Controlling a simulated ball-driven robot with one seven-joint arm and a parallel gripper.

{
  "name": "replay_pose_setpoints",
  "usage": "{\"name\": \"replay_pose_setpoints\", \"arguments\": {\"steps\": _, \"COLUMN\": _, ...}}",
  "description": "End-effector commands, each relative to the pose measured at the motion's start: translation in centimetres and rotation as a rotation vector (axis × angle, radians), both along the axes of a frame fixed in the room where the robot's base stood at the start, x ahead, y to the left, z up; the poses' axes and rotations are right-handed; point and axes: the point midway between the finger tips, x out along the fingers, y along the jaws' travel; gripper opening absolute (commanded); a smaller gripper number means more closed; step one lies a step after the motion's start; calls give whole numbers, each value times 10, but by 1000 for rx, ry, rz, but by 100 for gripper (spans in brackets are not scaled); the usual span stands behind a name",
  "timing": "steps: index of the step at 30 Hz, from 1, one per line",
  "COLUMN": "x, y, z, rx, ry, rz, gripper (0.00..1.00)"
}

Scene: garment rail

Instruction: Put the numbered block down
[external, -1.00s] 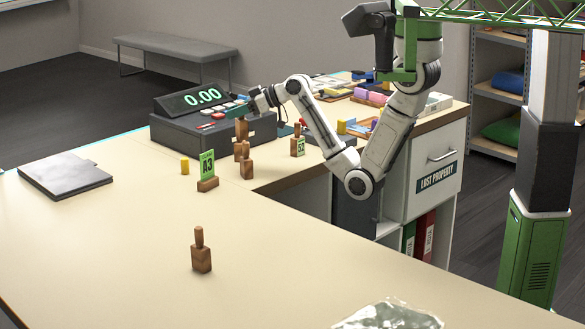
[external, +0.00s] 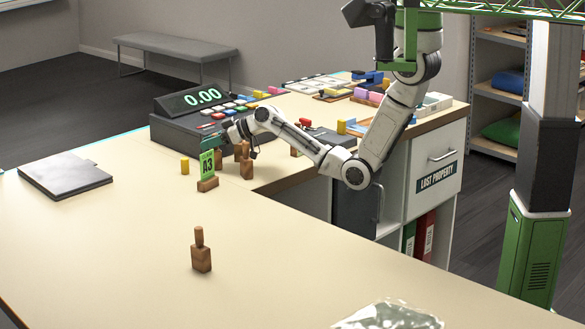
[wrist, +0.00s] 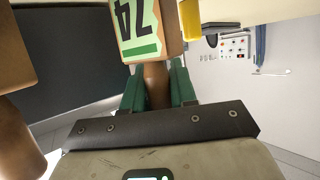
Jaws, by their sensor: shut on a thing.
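The numbered block (wrist: 150,28) is wooden with a pale, green-edged label. Its number, apparently 74, appears upside down in the wrist view. My gripper (wrist: 158,88) has its green fingers on either side of the block's round wooden handle (wrist: 155,75) and is shut on it. In the external view my gripper (external: 220,139) is low over the counter, in front of the cash register and behind the green A3 tag (external: 207,165). The held block (external: 218,158) is partly hidden there by the tag. I cannot tell whether its bottom touches the counter.
Wooden handled blocks (external: 247,167) stand just right of my gripper. A small yellow block (external: 185,166) is to the left. The cash register (external: 180,131) is behind. Another handled block (external: 201,257) stands alone in front, with bare counter (external: 110,235) around it.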

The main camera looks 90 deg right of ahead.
Motion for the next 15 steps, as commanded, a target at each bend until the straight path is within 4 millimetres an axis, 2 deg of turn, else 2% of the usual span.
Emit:
{"name": "replay_pose_setpoints", "arguments": {"steps": 10, "x": 0, "y": 0, "z": -4, "rx": -1, "ry": -1, "rz": 0, "gripper": 0}}
{"name": "replay_pose_setpoints", "arguments": {"steps": 11, "x": 0, "y": 0, "z": -3, "rx": -1, "ry": -1, "rz": 0, "gripper": 29}}
{"name": "replay_pose_setpoints", "arguments": {"steps": 13, "x": 0, "y": 0, "z": -3, "rx": -1, "ry": -1, "rz": 0, "gripper": 35}}
{"name": "replay_pose_setpoints", "arguments": {"steps": 15, "x": 0, "y": 0, "z": -3, "rx": -1, "ry": -1, "rz": 1, "gripper": 37}}
